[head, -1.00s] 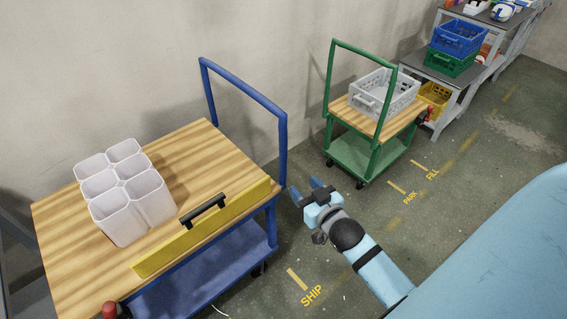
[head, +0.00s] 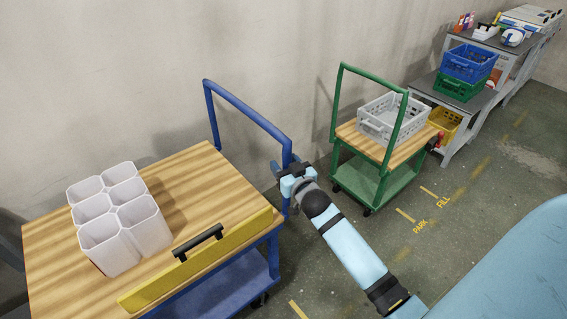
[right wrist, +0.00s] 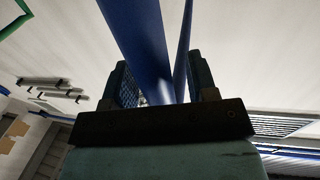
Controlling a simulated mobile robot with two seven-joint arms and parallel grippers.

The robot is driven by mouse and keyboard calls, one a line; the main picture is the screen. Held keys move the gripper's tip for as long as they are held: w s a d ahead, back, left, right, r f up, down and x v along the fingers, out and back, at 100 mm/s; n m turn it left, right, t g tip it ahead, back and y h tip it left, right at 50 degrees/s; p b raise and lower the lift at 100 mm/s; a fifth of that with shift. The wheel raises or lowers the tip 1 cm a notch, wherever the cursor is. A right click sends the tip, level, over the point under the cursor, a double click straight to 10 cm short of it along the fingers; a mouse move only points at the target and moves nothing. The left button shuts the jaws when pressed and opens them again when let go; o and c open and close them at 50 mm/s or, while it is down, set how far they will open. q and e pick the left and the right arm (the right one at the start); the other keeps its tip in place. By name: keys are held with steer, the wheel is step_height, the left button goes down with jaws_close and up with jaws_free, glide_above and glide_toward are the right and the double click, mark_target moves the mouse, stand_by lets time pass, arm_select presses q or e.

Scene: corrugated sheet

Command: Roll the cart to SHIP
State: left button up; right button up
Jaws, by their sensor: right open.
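A blue cart with a wooden top (head: 205,175) stands at the left against the wall, its blue handle (head: 245,118) rising at its right end. A green cart (head: 372,178) stands farther back to the right. My right gripper (head: 284,168) is at the right upright of the blue handle. In the right wrist view its open fingers (right wrist: 165,88) have the blue handle bar (right wrist: 143,45) between them, and no grip on it shows. A yellow floor line (head: 298,309) shows at the bottom edge, with no SHIP lettering in view. My left gripper is not in view.
White joined bins (head: 118,228) and a yellow board with a black grip (head: 195,262) are on the blue cart. A grey crate (head: 393,118) sits on the green cart. PARK and FILL markings (head: 432,214) lie on clear floor. Shelves with crates (head: 468,62) stand at the back right.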

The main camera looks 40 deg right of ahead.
steer(key=shift+w, duration=0.35)
jaws_close()
steer(key=shift+d+r, duration=0.1)
steer(key=shift+d, duration=0.2)
arm_select(q)
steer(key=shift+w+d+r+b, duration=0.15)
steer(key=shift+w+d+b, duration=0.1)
steer(key=shift+b, duration=0.25)
arm_select(e)
steer(key=w+d, duration=0.3)
steer(key=d, duration=3.4)
steer(key=shift+d+r, duration=0.15)
steer(key=shift+d, duration=0.25)
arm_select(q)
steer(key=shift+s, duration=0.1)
arm_select(e)
steer(key=shift+d, duration=0.1)
